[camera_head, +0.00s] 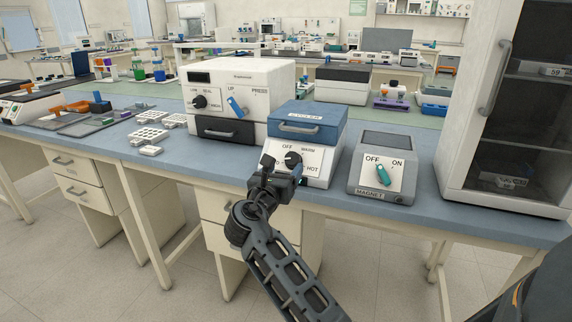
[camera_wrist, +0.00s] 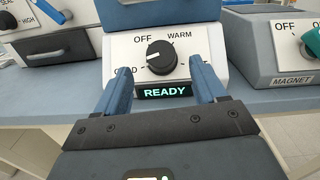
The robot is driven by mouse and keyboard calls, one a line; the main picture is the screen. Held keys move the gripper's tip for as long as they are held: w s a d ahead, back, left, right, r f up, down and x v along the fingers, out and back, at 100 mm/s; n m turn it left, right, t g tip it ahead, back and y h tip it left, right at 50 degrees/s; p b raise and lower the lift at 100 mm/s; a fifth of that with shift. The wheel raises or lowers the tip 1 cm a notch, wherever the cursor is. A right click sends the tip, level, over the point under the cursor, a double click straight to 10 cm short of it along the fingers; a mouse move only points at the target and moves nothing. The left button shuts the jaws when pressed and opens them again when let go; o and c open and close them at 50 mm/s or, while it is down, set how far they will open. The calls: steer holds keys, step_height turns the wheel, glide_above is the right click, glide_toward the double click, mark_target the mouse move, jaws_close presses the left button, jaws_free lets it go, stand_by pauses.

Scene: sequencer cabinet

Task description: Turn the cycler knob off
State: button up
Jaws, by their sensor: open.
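The cycler (camera_head: 306,132) is a white box with a blue lid on the bench. Its front has a round black knob (camera_wrist: 161,57), which also shows in the head view (camera_head: 293,158). OFF is at the knob's upper left, WARM at its upper right, and a label ending in D at its left. The knob's white mark points left, towards that D label and away from OFF. A lit READY display (camera_wrist: 164,92) is below the knob. My gripper (camera_wrist: 162,64) is open in front of the panel, one finger either side of the knob, with gaps visible. The head view also shows my gripper (camera_head: 285,167).
A grey magnet box (camera_head: 382,165) with a teal OFF/ON knob stands to the right. A white sealer (camera_head: 240,85) with a black dial and blue lever is to the left. A glass-door cabinet (camera_head: 507,110) stands at the far right. White racks (camera_head: 150,136) lie left.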

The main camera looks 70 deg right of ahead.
mark_target(291, 160)
steer(key=shift+w+d, duration=0.15)
steer(key=shift+d, duration=1.1)
steer(key=shift+w+d, duration=0.1)
steer(key=shift+d, duration=1.1)
steer(key=c, duration=1.1)
